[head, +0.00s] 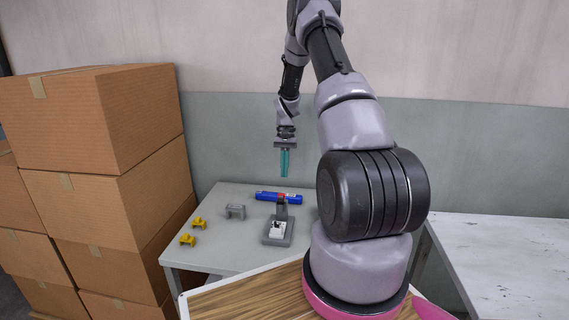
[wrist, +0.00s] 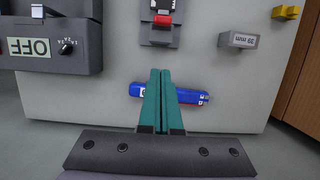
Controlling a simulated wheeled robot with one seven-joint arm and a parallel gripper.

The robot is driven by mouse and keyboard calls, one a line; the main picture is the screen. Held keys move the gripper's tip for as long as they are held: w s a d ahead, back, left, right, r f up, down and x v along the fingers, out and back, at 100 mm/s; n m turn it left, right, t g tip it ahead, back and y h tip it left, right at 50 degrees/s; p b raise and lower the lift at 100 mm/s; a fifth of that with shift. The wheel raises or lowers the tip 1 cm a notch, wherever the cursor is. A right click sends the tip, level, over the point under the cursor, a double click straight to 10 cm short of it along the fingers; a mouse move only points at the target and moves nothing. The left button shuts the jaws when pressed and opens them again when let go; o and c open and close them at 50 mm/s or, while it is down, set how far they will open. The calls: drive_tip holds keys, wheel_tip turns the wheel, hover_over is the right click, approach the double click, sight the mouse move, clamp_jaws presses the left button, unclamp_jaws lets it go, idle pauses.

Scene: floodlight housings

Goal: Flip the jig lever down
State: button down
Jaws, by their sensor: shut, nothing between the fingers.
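The jig (head: 278,238) is a grey fixture with a white part in it, standing on the grey table. Its lever (head: 281,211) stands up at the back of the jig, in front of the blue tube. In the wrist view the lever's red end (wrist: 163,20) shows at the top centre, over the jig's grey body (wrist: 160,38). My gripper (head: 284,174) points down above the table, higher than the lever and apart from it. Its teal fingers (wrist: 160,72) are together and hold nothing. They partly cover the blue tube in the wrist view.
The blue tube (head: 265,195) lies behind the jig. A grey block marked 39 mm (wrist: 238,40) and two yellow pieces (head: 198,223) (head: 187,240) lie left of the jig in the head view. A grey box reading OFF (wrist: 85,45) stands beside the jig. Cardboard boxes (head: 100,120) are stacked at left.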

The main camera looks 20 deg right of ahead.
sight(281, 204)
drive_tip(key=s+a+f, duration=0.2)
drive_tip(key=s+f, duration=0.2)
drive_tip(key=shift+s+a, duration=0.15)
drive_tip(key=shift+a, duration=0.25)
drive_tip(key=shift+a+f, duration=0.1)
